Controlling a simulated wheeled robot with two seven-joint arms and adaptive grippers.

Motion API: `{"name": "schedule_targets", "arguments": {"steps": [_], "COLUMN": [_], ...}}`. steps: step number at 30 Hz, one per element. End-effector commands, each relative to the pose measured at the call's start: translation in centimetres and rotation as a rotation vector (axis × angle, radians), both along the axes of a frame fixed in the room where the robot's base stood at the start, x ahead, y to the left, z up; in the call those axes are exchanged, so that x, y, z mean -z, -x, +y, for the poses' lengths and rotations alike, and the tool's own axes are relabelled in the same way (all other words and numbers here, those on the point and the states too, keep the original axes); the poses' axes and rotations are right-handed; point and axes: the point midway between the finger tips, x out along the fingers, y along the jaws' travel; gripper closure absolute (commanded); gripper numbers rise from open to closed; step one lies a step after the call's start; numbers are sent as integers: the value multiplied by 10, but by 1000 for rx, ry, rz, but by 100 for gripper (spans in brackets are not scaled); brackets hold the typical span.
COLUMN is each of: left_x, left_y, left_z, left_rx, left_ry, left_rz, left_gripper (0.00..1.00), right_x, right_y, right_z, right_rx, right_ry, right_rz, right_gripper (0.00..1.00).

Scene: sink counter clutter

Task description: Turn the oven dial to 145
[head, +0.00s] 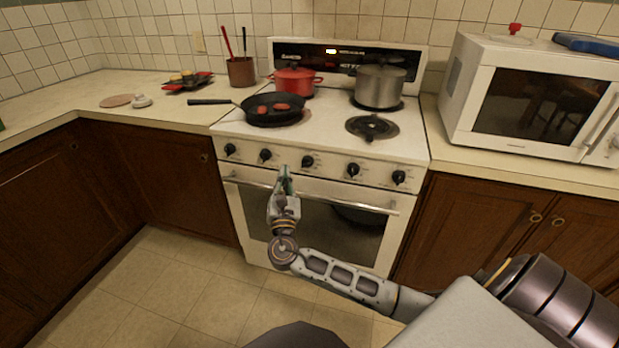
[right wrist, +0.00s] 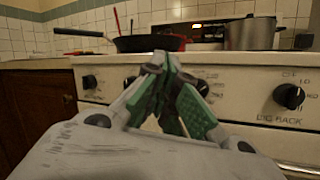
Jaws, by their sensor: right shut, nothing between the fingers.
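A row of several black dials runs along the front panel (head: 330,168) of the white stove. The middle dial (head: 307,161) has a dial (head: 265,155) to its left and another (head: 352,169) to its right. I cannot read which one is the oven dial or where it points. My right gripper (head: 285,176) is shut and empty, in front of the panel just left of and below the middle dial. In the right wrist view, its green-padded fingers (right wrist: 167,78) meet at the tips and partly cover the dials behind. My left gripper is not in view.
The oven door handle (head: 345,203) crosses below the dials, close to my right gripper. A black pan (head: 270,118), red pot (head: 296,80) and steel pot (head: 380,86) stand on the stovetop. A white microwave (head: 530,95) is at the right.

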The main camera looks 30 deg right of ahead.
Motion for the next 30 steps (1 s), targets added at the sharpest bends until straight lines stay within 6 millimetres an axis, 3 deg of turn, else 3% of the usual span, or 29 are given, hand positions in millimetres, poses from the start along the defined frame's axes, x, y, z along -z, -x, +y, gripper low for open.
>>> {"name": "schedule_targets", "arguments": {"steps": [18, 30], "left_x": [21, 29], "left_y": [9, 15], "left_z": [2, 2], "left_rx": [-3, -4], "left_ry": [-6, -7], "left_rz": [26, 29], "left_gripper": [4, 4], "right_x": [80, 93], "right_y": [24, 39], "right_z": [-21, -46], "right_rx": [185, 391], "right_ry": [389, 636], "right_rz": [362, 618], "right_gripper": [100, 100]}}
